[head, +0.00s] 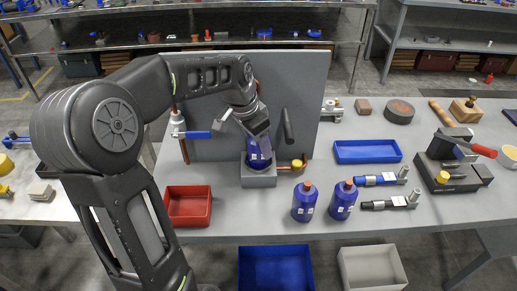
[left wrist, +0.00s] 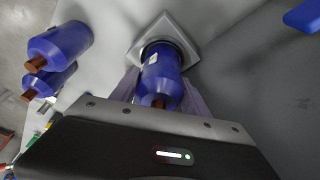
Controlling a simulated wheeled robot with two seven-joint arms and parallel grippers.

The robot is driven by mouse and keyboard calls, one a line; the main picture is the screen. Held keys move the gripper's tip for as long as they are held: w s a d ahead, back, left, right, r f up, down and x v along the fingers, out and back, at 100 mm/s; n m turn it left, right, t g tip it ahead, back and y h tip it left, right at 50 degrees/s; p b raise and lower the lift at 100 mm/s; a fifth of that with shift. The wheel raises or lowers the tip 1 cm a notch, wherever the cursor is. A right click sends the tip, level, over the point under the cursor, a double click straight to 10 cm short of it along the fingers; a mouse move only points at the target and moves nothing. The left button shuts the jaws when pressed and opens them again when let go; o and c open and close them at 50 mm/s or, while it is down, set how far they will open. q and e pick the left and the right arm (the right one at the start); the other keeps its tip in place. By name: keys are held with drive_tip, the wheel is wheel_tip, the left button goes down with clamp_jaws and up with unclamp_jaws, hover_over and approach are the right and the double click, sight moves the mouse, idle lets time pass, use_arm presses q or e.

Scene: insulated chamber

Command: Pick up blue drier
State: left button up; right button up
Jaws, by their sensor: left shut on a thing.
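A blue drier (left wrist: 162,76), bottle-shaped with a copper-coloured end and a pale label, sits in a grey square holder (left wrist: 178,27) in the left wrist view. My left gripper (left wrist: 160,88) is shut on this drier, with a finger on each side of it. In the head view the same left gripper (head: 258,148) reaches down over the grey holder (head: 259,179), and most of the held drier is hidden. Two more blue driers with copper-coloured tops, a left one (head: 305,202) and a right one (head: 343,200), stand upright on the table. My right gripper is not in view.
A grey upright panel (head: 300,90) stands behind the holder. A red bin (head: 188,207) is left of it, and a blue tray (head: 367,151) is to the right.

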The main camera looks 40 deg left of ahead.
use_arm(q)
clamp_jaws()
drive_tip(key=shift+r, duration=0.2)
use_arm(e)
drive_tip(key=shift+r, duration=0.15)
